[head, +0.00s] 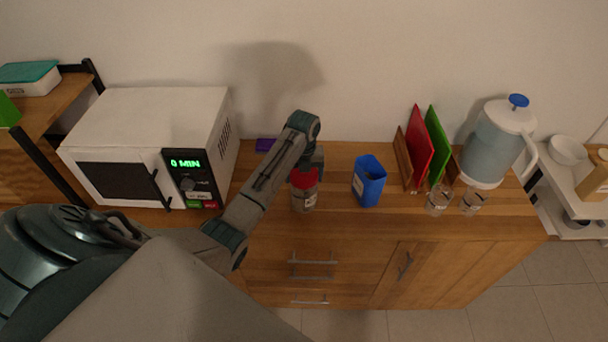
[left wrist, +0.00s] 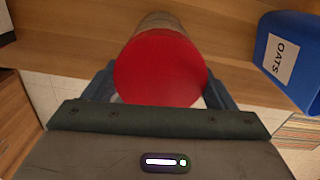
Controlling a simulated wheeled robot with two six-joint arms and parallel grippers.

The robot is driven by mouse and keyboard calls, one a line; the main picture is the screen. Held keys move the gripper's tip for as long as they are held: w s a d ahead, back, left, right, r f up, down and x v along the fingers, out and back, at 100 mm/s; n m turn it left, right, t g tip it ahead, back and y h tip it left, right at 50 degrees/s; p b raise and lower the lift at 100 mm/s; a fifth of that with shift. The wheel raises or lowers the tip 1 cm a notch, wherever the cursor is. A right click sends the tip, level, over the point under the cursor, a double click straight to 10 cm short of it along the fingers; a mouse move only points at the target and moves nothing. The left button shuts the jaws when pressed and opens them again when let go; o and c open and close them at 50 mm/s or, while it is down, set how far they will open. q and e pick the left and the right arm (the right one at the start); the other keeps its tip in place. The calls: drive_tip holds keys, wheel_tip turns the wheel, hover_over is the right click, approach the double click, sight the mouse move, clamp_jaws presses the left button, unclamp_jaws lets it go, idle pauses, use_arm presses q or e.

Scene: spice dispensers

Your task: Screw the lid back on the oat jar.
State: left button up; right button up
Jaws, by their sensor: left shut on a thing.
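A clear jar (head: 304,199) with a pale label stands upright on the wooden counter, left of the blue box. Its red lid (head: 304,178) is over its mouth. My left gripper (head: 308,167) reaches down from above and is shut on the red lid. In the left wrist view, the lid (left wrist: 160,68) fills the space between the two fingers, and the jar's side (left wrist: 158,20) shows beyond it. I cannot tell whether the lid is threaded on. My right gripper is not in view.
A blue box (head: 369,181), marked OATS in the left wrist view (left wrist: 288,58), stands close right of the jar. A white microwave (head: 150,110) is at left. A rack with red and green boards (head: 420,145), two glasses and a water jug (head: 498,140) stand at right.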

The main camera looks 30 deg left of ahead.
use_arm(q)
drive_tip(key=m, duration=0.5)
drive_tip(key=o, duration=0.8)
drive_tip(key=shift+o, duration=0.2)
